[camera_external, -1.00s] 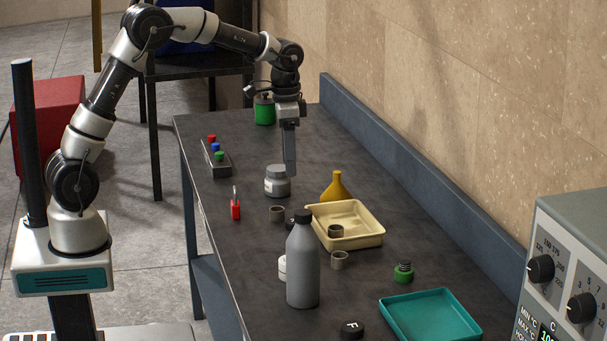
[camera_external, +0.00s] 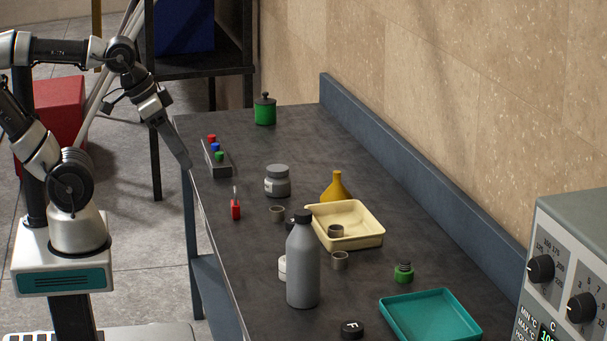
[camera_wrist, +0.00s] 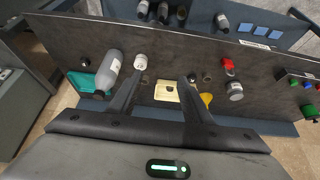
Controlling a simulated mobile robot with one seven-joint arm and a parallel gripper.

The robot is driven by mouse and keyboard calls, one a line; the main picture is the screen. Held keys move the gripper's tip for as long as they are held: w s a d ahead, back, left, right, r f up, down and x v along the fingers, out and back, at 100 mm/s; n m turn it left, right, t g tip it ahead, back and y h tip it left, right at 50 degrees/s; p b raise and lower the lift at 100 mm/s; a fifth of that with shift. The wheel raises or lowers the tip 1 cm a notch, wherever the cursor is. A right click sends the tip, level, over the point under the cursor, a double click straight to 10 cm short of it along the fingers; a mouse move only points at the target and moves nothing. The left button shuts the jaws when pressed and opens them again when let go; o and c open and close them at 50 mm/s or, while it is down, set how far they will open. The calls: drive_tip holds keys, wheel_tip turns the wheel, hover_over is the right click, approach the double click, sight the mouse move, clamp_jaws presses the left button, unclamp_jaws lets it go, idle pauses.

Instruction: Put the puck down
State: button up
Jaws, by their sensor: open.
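Several small grey-brown, puck-like cylinders are in the external view; I cannot tell which one the task means. One (camera_external: 336,231) sits inside the cream tray (camera_external: 371,240). Another cylinder (camera_external: 340,260) stands on the table just in front of that tray, and a third cylinder (camera_external: 277,213) stands left of it. My gripper (camera_external: 188,164) is raised at the table's left edge, tilted, away from all of them. In the wrist view my gripper (camera_wrist: 161,78) has its fingers spread with nothing between them; the cream tray (camera_wrist: 163,96) shows beyond the fingers.
A grey bottle (camera_external: 303,270) stands upright near the front, beside a teal tray (camera_external: 430,318). A grey jar (camera_external: 277,183), a yellow flask (camera_external: 336,188), a red item (camera_external: 236,209) and a rack (camera_external: 217,158) are on the table. The far table surface is mostly clear.

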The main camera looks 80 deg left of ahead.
drive_tip(key=w+a+f+n+t+y+b, duration=0.1)
drive_tip(key=w+a+f+n+b, duration=0.15)
drive_tip(key=w+a, duration=0.65)
drive_tip(key=w+a+f+n+t+y+b, duration=0.15)
drive_tip(key=w+a+f, duration=0.25)
drive_tip(key=w+a, duration=0.5)
drive_tip(key=t+y+b, duration=0.2)
drive_tip(key=t+b, duration=0.1)
drive_tip(key=b, duration=0.9)
approach(293, 221)
drive_tip(key=shift+w+a+f+n, duration=0.15)
drive_tip(key=shift+w+a+f, duration=0.25)
drive_tip(key=shift+w+f, duration=0.2)
drive_tip(key=shift+w+a+f+n, duration=0.15)
drive_tip(key=shift+w+a+f, duration=0.3)
drive_tip(key=shift+w+f, duration=0.15)
drive_tip(key=shift+w+d+f+t+y+b, duration=0.1)
drive_tip(key=shift+d+f+t+y+b, duration=0.25)
drive_tip(key=shift+t, duration=0.3)
drive_tip(key=shift+r+b+x, duration=0.2)
drive_tip(key=shift+b+x, duration=0.4)
drive_tip(key=shift+x, duration=1.8)
drive_tip(key=shift+c, duration=0.4)
